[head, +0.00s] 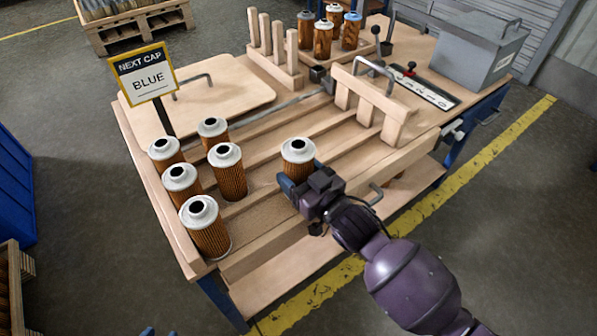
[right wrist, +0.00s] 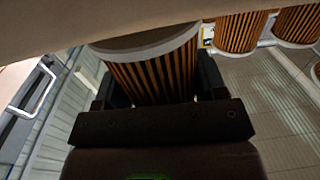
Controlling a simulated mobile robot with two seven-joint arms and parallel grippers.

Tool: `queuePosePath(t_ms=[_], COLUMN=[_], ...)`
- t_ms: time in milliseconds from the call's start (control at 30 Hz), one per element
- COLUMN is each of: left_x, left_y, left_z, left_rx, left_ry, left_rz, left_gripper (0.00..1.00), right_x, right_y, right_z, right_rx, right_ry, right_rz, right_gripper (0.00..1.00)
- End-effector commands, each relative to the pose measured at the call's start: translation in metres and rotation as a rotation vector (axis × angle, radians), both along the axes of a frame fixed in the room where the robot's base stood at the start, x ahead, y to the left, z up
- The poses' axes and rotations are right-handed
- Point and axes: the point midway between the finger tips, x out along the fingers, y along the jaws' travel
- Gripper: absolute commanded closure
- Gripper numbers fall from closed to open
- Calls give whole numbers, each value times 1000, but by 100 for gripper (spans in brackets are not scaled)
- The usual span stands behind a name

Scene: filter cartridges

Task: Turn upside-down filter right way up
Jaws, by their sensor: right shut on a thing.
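My right gripper (head: 312,190) is shut on a brown pleated filter (head: 298,170) with a white end ring and dark hole facing up. The filter is upright over the slatted bench (head: 262,213); I cannot tell whether it touches the wood. In the right wrist view the held filter (right wrist: 150,72) sits between the dark fingers. Several similar filters stand upright in a group at the left, including the front one (head: 208,235) and a middle one (head: 231,180). Only small blue tips, probably of my left gripper (head: 159,332), show at the bottom edge.
A sign (head: 143,75) reads "NEXT CAP BLUE". Several capped filters, one blue-topped (head: 351,32), stand at the back beside a wooden peg rack (head: 272,68). A wooden handled frame (head: 372,105) and a grey box (head: 478,55) are at the right. The slats between filters are clear.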

Motion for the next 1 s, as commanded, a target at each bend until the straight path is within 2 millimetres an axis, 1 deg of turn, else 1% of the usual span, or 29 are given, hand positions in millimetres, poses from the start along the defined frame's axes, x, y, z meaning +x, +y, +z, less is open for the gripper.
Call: queuePosePath(t_ms=[1000], left_x=[3], left_y=[2], left_z=[7], left_rx=[3], left_ry=[-12], left_rz=[1], left_gripper=[61], right_x=[0], right_y=[0], right_z=[1], right_rx=[-1], right_ry=[-1], right_rz=[0], right_gripper=[61])
